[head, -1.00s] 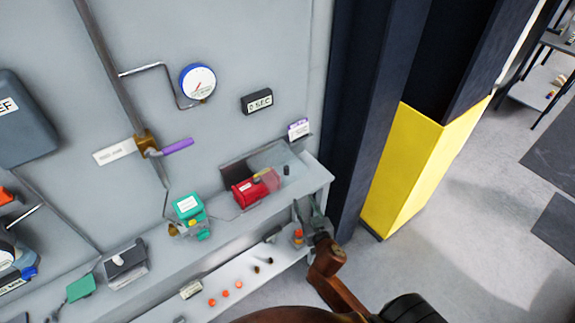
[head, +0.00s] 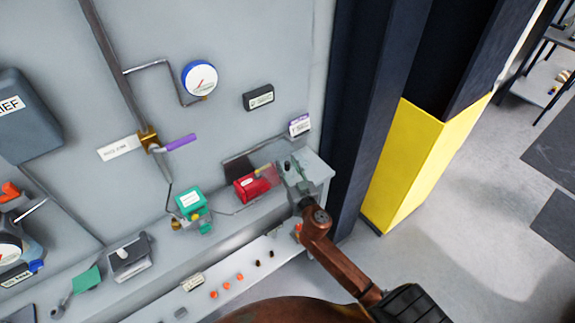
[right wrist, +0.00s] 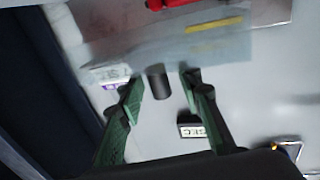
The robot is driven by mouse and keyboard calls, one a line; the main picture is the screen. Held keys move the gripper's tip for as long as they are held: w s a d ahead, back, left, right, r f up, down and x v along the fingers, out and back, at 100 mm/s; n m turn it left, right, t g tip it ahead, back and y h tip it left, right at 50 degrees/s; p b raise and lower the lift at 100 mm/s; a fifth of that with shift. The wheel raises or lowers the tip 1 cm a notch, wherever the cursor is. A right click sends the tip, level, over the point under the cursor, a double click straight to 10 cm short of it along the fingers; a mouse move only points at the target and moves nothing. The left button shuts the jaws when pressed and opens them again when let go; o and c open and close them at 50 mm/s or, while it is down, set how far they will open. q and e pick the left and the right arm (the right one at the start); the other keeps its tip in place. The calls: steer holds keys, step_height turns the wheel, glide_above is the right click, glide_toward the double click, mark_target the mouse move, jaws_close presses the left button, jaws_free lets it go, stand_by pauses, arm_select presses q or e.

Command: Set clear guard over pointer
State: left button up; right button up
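The red actuator (head: 250,187) sits on the grey ledge, with the yellow pointer (head: 265,171) on its top right. The pointer also shows as a yellow bar in the right wrist view (right wrist: 213,25). The clear guard (right wrist: 165,60) is a see-through panel with a dark round knob (right wrist: 157,82). In the right wrist view the panel overlaps the pointer; whether it is seated cannot be told. My right gripper (right wrist: 163,88) is open, its green fingers on either side of the knob with gaps visible. In the head view my right gripper (head: 290,168) partly hides the guard. My left gripper is not in view.
A teal box (head: 191,200) stands left of the actuator. A small dark display (head: 258,97) and a gauge (head: 199,78) are on the wall. A lower shelf holds several orange and dark small parts (head: 239,277). A dark column with a yellow base (head: 400,165) stands close on the right.

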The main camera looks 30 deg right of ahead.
jaws_close()
stand_by(0.3)
stand_by(0.5)
